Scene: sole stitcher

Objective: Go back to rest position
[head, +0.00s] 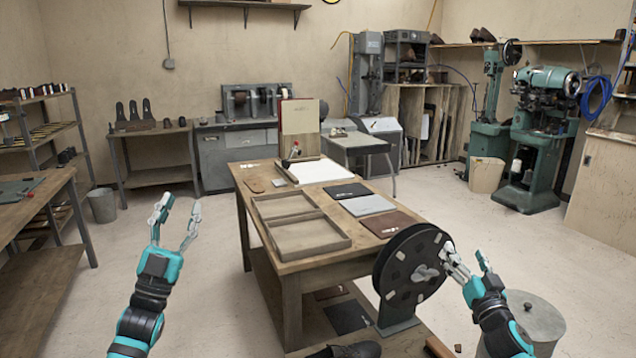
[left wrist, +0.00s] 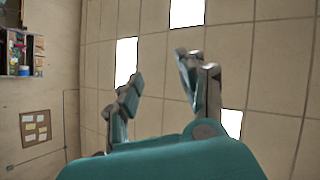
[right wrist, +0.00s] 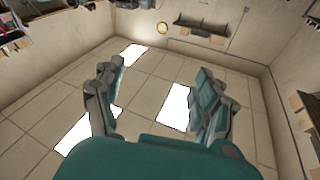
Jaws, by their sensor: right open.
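My left gripper (head: 177,222) is raised over open floor to the left of the wooden table, with its fingers apart and nothing between them. In the left wrist view its fingers (left wrist: 160,85) point toward the ceiling, spread and empty. My right gripper (head: 467,266) is up beside the black reel (head: 408,275), at the table's front right. Its fingers are apart and empty; one finger overlaps the reel's edge in the head view, and I cannot tell whether it touches. In the right wrist view the open fingers (right wrist: 155,95) also point toward the ceiling.
The wooden table (head: 293,268) holds a shallow tray (head: 306,237), a white sheet (head: 320,171) and several flat pieces. A lidded grey bin (head: 535,316) stands near my right arm. A shoe (head: 345,350) lies low in front.

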